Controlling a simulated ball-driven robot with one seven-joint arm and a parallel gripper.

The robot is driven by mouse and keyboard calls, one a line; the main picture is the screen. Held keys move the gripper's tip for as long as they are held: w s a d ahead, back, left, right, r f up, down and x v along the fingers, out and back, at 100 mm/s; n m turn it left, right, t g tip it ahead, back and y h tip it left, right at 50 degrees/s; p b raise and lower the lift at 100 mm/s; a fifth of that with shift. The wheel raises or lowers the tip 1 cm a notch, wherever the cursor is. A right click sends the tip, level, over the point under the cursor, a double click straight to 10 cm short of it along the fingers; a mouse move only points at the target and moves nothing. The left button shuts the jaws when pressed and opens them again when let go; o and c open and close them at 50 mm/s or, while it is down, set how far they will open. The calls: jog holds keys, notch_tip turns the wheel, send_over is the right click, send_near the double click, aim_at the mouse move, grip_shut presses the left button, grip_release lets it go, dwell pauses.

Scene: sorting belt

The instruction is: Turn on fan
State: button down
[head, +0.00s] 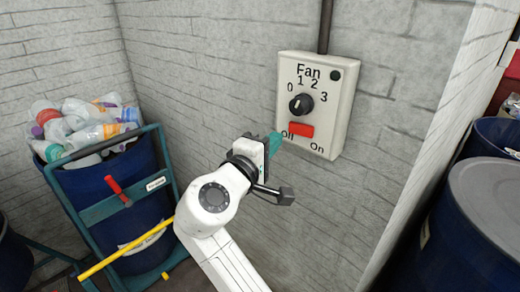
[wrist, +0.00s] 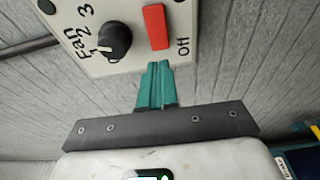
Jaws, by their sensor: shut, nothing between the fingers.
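The fan box (head: 338,120) is a pale wall panel with a black knob (head: 301,104) under the marks 0, 1, 2, 3. Below the knob is a red switch (head: 301,130), between the words Off and On and nearer Off. My gripper (head: 276,141) is shut and empty, its teal fingertips close to the panel's lower left edge by the Off label. In the wrist view the fingertips (wrist: 156,78) point at the panel edge just short of the red switch (wrist: 156,27), with the knob (wrist: 115,42) to its left. I cannot tell whether they touch the panel.
A blue bin (head: 141,200) full of plastic bottles (head: 90,125) stands at the left in a teal cart frame (head: 100,212) with a yellow bar (head: 125,250). Blue drums (head: 470,230) stand at the right. The brick wall around the panel is clear.

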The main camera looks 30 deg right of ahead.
aim_at(301, 130)
jog(key=p+x, duration=0.1)
jog(key=x, duration=0.4)
dwell(0.3)
jog(key=w+m+g+h+b, duration=0.1)
jog(key=g, duration=0.1)
jog(key=m+g+b, duration=0.1)
jog(key=g, duration=0.1)
jog(key=shift+w+d+m+h, duration=0.25)
jog(key=shift+w+m+h, duration=0.15)
